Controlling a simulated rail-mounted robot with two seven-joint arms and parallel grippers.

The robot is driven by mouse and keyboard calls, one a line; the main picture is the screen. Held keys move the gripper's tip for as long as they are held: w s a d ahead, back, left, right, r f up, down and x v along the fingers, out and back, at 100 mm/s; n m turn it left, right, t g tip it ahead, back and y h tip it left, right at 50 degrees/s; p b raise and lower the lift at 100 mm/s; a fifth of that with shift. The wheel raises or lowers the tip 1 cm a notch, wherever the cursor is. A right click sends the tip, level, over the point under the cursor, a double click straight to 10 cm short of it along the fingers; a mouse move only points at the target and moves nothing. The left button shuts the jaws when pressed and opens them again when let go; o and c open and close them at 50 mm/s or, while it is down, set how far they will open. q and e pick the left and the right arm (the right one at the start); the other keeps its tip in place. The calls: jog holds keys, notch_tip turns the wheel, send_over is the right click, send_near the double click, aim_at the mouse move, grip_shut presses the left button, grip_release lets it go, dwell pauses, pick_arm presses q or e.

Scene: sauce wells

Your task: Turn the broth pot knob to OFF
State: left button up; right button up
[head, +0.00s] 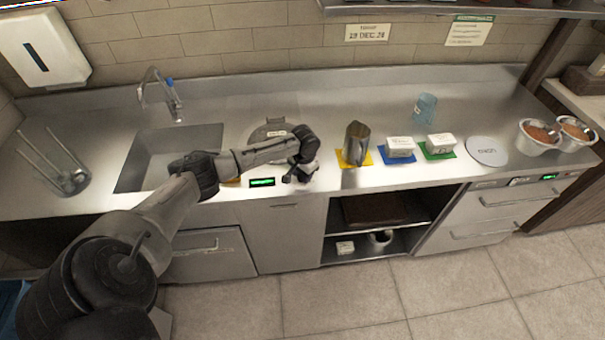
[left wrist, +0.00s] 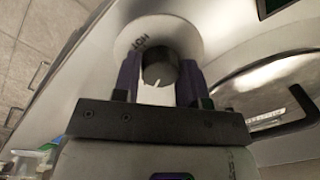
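The broth pot's round lid (head: 268,131) is set in the counter, partly behind my left arm. A dark round knob (left wrist: 160,71) with a white pointer line shows in the left wrist view, on a pale round dial (left wrist: 180,38) lettered HOT. The pointer aims toward the lower left of that picture. My left gripper (left wrist: 159,76) has its two fingers on either side of the knob; a narrow gap shows at the left finger, and contact on the right is unclear. In the head view the left gripper (head: 301,173) is at the counter's front edge and hides the knob.
A green-lit display (head: 262,182) is on the front edge left of the gripper. A metal jug (head: 356,144) on a yellow mat, white tubs (head: 400,147) and a blue cup (head: 424,108) stand to the right. A sink (head: 165,158) lies left.

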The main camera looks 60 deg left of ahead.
pick_arm(q)
jog(key=c, duration=0.4)
jog(key=shift+r+n+p, duration=0.2)
jog(key=shift+n+p, duration=0.1)
jog(key=shift+p, duration=0.25)
jog(key=n+p, duration=0.5)
jog(key=p, duration=0.2)
jog(key=shift+r+p, duration=0.1)
jog(key=shift+p, duration=0.3)
jog(key=n+p, duration=0.2)
jog(key=n, duration=0.1)
jog(key=shift+w+n, duration=0.1)
jog(key=shift+n, duration=0.2)
jog(key=shift+f+n+p, duration=0.25)
jog(key=shift+n+p, duration=0.65)
jog(key=shift+n, duration=0.5)
jog(key=o, duration=0.9)
